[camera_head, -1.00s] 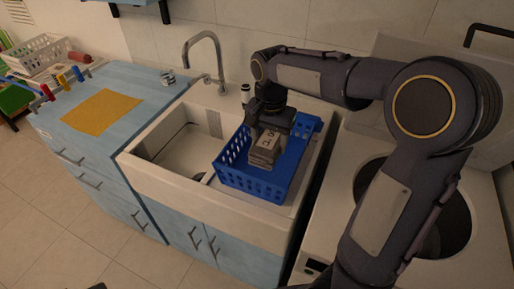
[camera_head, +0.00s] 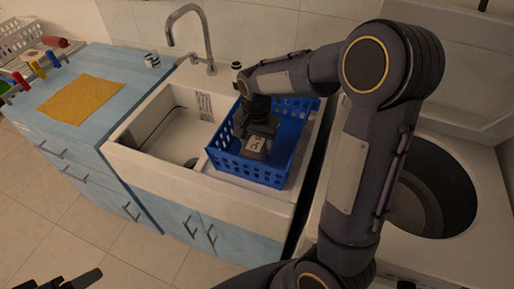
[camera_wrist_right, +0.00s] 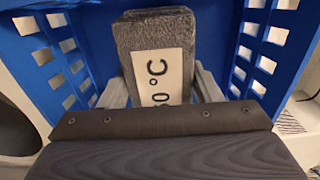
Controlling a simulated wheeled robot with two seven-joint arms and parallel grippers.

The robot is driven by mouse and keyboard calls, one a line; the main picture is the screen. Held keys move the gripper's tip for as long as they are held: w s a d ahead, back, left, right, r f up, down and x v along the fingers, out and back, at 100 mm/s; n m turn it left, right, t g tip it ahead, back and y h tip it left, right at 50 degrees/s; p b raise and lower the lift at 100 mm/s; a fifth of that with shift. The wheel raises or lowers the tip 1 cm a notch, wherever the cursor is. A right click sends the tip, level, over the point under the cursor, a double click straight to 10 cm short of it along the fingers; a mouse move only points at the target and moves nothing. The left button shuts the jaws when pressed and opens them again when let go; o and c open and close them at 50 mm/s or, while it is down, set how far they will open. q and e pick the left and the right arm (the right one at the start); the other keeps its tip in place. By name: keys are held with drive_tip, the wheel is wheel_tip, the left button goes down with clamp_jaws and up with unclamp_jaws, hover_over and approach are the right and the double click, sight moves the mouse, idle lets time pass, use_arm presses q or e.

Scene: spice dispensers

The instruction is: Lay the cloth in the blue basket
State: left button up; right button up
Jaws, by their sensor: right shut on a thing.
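A grey folded cloth (camera_head: 256,147) with a white label marked "°C" is in my right gripper, within the walls of the blue basket (camera_head: 238,168). In the right wrist view the cloth (camera_wrist_right: 155,35) sits between the two grey fingers of my right gripper (camera_wrist_right: 165,85), with basket walls (camera_wrist_right: 265,45) on both sides. The basket's front wall hides the cloth's lower part in the head view, so I cannot tell whether it touches the floor. My left gripper (camera_head: 65,282) shows only as dark parts at the bottom left edge; its opening is unclear.
The basket stands over the right part of the white sink (camera_head: 150,170), near the faucet (camera_head: 190,35). A yellow sheet (camera_head: 80,98) lies flat on the blue counter at left. A small striped cup (camera_head: 152,61) stands behind it. A round-opening appliance (camera_head: 440,190) is at right.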

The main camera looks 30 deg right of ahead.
wheel_tip(320, 180, down, 3)
drive_tip(key=shift+r, duration=0.1)
drive_tip(key=shift+f, duration=0.25)
drive_tip(key=o, duration=1.1)
drive_tip(key=shift+r, duration=0.1)
